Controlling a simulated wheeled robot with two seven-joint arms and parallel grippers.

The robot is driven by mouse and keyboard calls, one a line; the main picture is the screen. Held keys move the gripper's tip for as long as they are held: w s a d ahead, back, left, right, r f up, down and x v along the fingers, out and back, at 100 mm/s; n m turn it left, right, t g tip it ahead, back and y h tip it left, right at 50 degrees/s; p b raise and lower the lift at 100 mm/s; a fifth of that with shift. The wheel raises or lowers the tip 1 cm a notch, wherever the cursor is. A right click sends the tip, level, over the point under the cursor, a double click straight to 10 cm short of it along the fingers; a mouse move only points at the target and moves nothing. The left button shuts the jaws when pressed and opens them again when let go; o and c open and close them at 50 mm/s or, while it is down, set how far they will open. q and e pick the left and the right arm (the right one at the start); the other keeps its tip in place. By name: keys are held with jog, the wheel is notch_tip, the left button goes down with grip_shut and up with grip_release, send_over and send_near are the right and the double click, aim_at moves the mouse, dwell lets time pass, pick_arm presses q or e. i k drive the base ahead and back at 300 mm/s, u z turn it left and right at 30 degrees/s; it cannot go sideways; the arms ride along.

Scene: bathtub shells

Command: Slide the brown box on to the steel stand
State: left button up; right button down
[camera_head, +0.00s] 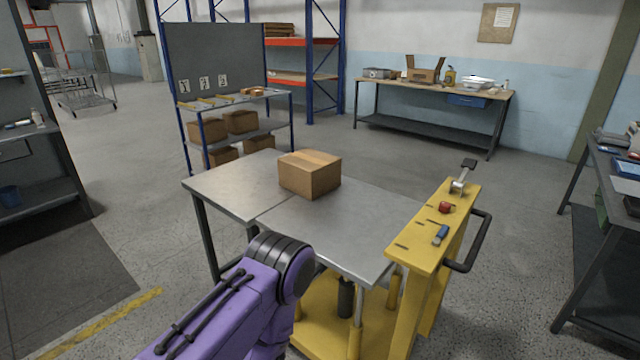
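The brown box (308,176) is a closed cardboard carton, upright at the far side of two steel tops that meet at a narrow seam. The left top, with dark legs, looks like the steel stand (222,190). The right top belongs to a yellow lift cart (340,236). The seam runs up to the box's near bottom edge, and the box appears to lie across it; its exact overlap is hidden. A purple arm of mine rises from the bottom edge in front of the tops, apart from the box. Neither gripper shows.
The yellow cart's raised end (425,235) has a black handle (472,245), a lever and a red knob. A shelf rack with boxes (230,130) stands behind. A workbench (435,88) is at the back, another bench (615,190) at right. Open floor lies between.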

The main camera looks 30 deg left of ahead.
aim_at(309, 173)
jog(key=k, duration=0.1)
jog(key=u, duration=1.25)
